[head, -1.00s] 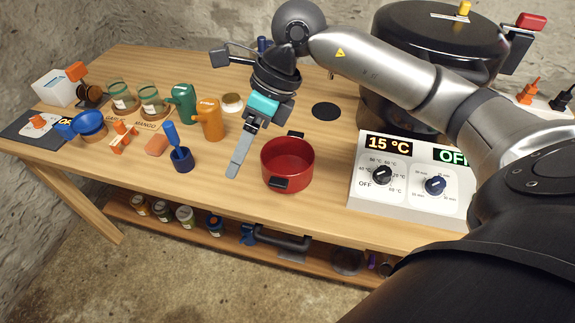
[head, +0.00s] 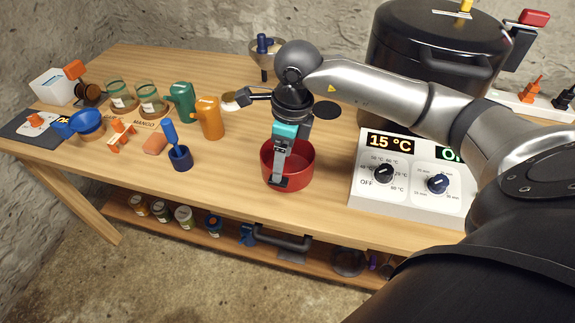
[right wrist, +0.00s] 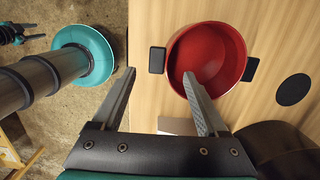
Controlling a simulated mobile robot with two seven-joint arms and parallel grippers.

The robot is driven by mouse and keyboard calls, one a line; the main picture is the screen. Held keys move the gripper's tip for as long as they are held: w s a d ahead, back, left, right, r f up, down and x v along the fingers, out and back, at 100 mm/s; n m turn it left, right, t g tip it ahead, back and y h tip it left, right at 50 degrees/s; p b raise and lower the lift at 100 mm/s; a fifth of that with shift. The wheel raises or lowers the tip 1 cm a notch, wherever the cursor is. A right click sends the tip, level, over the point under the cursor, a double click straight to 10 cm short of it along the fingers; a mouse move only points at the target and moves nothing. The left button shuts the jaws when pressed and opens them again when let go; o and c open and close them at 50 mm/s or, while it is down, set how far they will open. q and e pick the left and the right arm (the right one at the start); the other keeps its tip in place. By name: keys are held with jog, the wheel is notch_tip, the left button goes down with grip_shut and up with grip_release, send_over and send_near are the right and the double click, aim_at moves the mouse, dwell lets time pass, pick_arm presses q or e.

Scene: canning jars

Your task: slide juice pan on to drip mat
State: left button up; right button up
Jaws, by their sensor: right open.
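One finger overlaps the red wall (right wrist: 236,50); contact cannot be told.
The control box (head: 410,197) stands right of the pan, with a large dark pot (head: 435,60) behind. Orange (head: 209,118) and green (head: 182,103) jugs and a blue cup with a handled tool (head: 181,160) are to the left. Table between pan and mat looks clear.

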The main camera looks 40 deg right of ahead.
jog(key=f, duration=0.5)
jog(key=shift+w+a+f+b, duration=0.1)
jog(key=shift+w+a+b, duration=0.2)
jog(key=shift+b, duration=0.05)
jog(key=shift+c, duration=0.2)
grip_shut()
dwell(0.8)
